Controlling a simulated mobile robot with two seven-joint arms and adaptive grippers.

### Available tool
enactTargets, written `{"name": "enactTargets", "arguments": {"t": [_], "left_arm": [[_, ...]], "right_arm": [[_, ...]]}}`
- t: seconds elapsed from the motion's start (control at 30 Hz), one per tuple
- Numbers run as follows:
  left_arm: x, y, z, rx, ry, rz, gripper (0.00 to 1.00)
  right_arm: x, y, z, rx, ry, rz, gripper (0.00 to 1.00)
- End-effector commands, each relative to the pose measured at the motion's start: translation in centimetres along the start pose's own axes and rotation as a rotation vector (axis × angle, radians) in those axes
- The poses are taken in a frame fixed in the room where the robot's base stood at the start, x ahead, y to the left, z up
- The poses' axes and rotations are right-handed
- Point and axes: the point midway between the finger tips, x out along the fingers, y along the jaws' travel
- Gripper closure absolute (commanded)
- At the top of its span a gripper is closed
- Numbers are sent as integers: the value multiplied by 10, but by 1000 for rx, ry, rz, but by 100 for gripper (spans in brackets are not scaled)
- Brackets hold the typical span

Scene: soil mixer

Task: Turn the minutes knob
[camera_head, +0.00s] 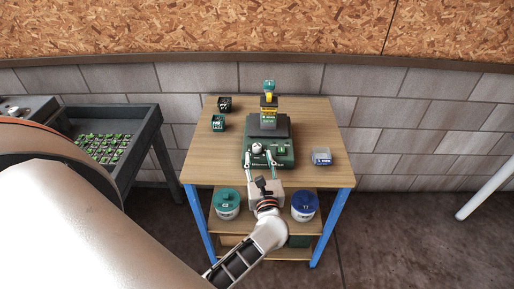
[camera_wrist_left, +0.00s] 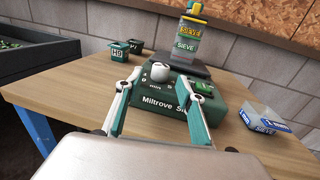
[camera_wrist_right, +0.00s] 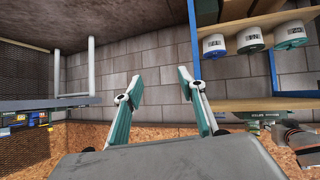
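The green soil mixer (camera_head: 286,156) stands on the wooden table, with a round white knob (camera_wrist_left: 160,72) on the left of its front panel. Small lettering that looks like "min" sits just below this knob. The knob also shows in the head view (camera_head: 257,148). My left gripper (camera_wrist_left: 157,100) is open in front of the panel, its fingers spread to either side of the knob and nothing between them. I cannot tell whether a finger touches the panel. My right gripper (camera_wrist_right: 160,90) is open and empty, away from the mixer, and not visible in the head view.
A stack of sieves (camera_head: 269,110) stands on the mixer. Small dark green pots (camera_head: 218,123) are at the table's left, and a clear blue-labelled box (camera_head: 321,156) at its right. Lidded buckets (camera_head: 304,205) stand on the shelf below. A seedling tray (camera_head: 110,130) is at left.

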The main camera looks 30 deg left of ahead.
Motion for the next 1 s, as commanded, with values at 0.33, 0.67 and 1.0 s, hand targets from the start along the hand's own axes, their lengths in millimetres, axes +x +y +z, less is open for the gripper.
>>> {"name": "enactTargets", "arguments": {"t": [0.33,0.67,1.0], "left_arm": [[48,-1,2,3,-3,-2,62],[55,0,0,4,-2,-3,62],[55,0,1,4,-2,-3,100]], "right_arm": [[-3,5,1,1,-13,8,60],[-3,8,5,1,-22,15,60],[-3,7,2,2,-17,12,60]]}}
